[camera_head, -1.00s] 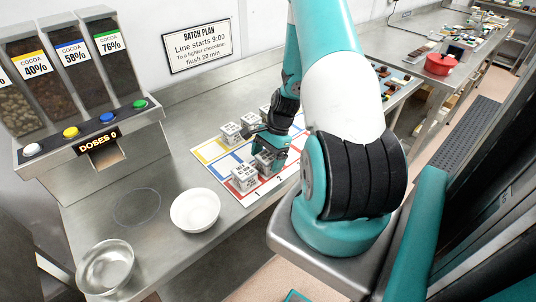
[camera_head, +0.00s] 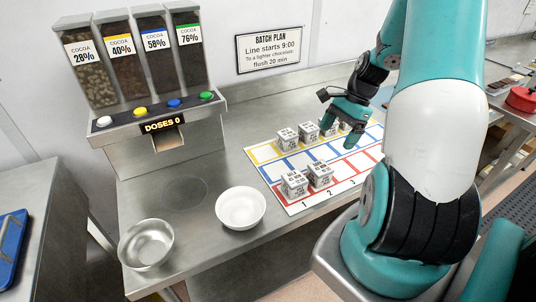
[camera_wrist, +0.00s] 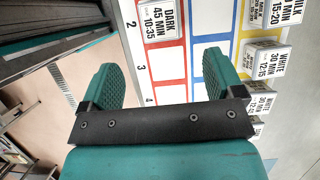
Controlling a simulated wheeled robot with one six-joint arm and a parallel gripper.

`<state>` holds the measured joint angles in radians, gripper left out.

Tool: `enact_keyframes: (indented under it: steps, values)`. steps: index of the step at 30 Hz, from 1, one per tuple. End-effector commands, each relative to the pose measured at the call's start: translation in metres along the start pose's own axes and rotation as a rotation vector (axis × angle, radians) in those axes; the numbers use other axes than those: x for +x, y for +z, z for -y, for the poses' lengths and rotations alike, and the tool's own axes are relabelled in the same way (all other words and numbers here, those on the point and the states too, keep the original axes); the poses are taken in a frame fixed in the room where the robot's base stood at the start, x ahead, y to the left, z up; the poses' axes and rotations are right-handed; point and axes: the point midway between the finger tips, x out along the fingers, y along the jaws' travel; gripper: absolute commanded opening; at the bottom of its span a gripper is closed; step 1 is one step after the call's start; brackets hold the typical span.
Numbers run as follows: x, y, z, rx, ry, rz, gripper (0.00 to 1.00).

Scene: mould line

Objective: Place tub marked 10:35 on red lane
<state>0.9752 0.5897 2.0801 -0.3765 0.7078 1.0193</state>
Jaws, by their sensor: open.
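The tub marked 10:35 (camera_wrist: 160,20), labelled dark, 45 min, stands upright on the red lane (camera_wrist: 165,64) beside the number 2. In the head view this tub (camera_head: 319,175) stands next to another tub (camera_head: 293,185) in slot 1 of the red lane. My gripper (camera_head: 345,138) is raised over the right part of the lane mat, clear of both tubs. In the wrist view my gripper (camera_wrist: 163,75) has its two fingers wide apart with nothing between them.
Several tubs stand on the yellow lane (camera_head: 264,153) at the back, partly behind my gripper. The blue lane (camera_head: 279,173) looks clear. A white bowl (camera_head: 241,208), a metal bowl (camera_head: 147,244) and the cocoa dispenser (camera_head: 150,115) are on the left.

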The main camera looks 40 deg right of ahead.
Motion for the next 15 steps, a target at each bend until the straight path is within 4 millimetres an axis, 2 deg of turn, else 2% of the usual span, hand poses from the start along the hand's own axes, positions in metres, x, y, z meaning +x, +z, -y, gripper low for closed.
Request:
enact_keyframes:
  steps: [2,4,5,6,8,9,11,12,15]
  values:
    - [-0.004,0.025,0.009,-0.104,0.007,-0.010,0.87]
    - [-0.008,0.065,0.018,-0.277,0.019,-0.023,0.87]
    - [-0.010,0.087,0.022,-0.373,0.025,-0.029,0.87]
    - [-0.012,0.120,0.024,-0.520,0.035,-0.035,0.87]
    - [-0.014,0.174,0.019,-0.764,0.050,-0.039,0.87]
    - [-0.014,0.210,0.011,-0.933,0.060,-0.039,0.87]
    - [-0.015,0.258,-0.008,-1.184,0.073,-0.035,0.87]
    - [-0.015,0.288,-0.024,-1.349,0.079,-0.027,0.87]
    - [-0.014,0.345,-0.072,-1.731,0.090,0.000,0.87]
